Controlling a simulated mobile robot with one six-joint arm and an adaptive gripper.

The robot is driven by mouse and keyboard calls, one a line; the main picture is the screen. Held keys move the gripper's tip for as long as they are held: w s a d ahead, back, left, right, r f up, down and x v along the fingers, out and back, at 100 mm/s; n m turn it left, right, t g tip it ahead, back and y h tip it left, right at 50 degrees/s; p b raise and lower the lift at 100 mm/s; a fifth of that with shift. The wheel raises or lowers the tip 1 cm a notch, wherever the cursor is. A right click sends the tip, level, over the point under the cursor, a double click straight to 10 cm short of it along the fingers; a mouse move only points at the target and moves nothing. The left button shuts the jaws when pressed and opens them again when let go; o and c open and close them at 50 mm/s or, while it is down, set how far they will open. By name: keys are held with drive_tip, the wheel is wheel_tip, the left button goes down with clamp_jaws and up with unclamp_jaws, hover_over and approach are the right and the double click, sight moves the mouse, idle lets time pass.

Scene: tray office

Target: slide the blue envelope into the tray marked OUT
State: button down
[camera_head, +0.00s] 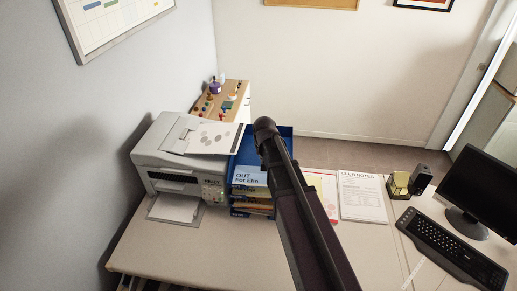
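A blue letter-tray stack (236,193) stands on the desk just right of the printer. A label (247,179) on it reads OUT and, in smaller print, what looks like "For Elin". Below the label, the openings show yellowish and pale items that are too small to make out. I cannot pick out a blue envelope in this view. My dark arm rises from the bottom middle and covers the right part of the tray stack. My gripper does not show.
A printer (183,170) stands at left with paper in it. A club-notes sheet (362,196) and a red-edged paper (326,190) lie right of my arm. A keyboard (452,250), monitor (481,187) and speaker (421,180) are farther right. The front desk area is clear.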

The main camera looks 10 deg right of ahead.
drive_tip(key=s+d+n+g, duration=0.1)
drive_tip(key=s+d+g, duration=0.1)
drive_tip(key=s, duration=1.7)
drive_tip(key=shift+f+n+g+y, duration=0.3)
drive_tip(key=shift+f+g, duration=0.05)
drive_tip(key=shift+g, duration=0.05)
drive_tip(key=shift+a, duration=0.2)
